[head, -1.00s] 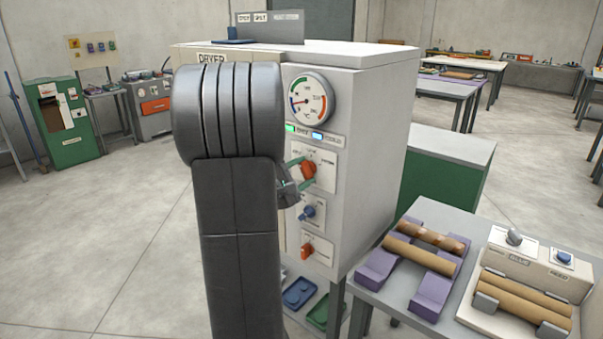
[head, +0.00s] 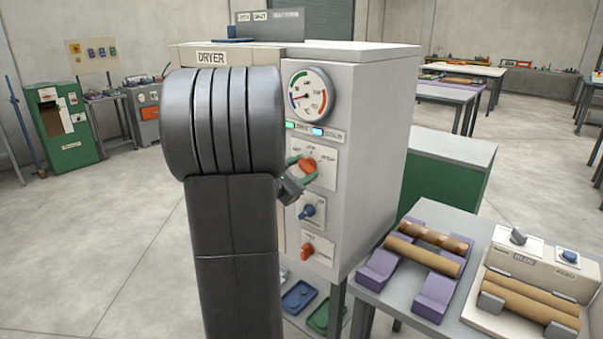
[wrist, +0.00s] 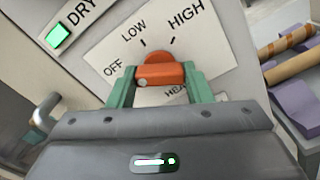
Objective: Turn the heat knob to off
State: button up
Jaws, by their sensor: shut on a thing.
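The heat knob (head: 309,166) is an orange-red bar on a round base. It sits on a white plate on the dryer's front face. In the wrist view the knob (wrist: 160,73) stands below the words OFF, LOW and HIGH. OFF is at its left, LOW at its upper left and HIGH at its upper right. My gripper (wrist: 157,78) is shut on the knob, with a green finger at each end of the bar. A small pale dot shows on the bar's left end. I cannot tell which mark the knob points at. My arm hides part of the dryer front in the head view.
A blue knob (head: 307,211) and another orange knob (head: 307,251) sit below on the dryer. A round gauge (head: 310,94) and lit lamps are above. A table (head: 380,291) with tubes on purple cradles stands at the right. The floor at the left is open.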

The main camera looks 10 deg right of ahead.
jog(key=o, duration=1)
jog(key=b+v, duration=0.1)
jog(key=v, duration=1.2)
jog(key=shift+s+a+b, duration=0.25)
jog(key=shift+a+b, duration=0.05)
jog(key=p+x, duration=0.1)
jog(key=x, duration=1.3)
jog(key=shift+p, duration=0.35)
jog(key=shift+a, duration=0.1)
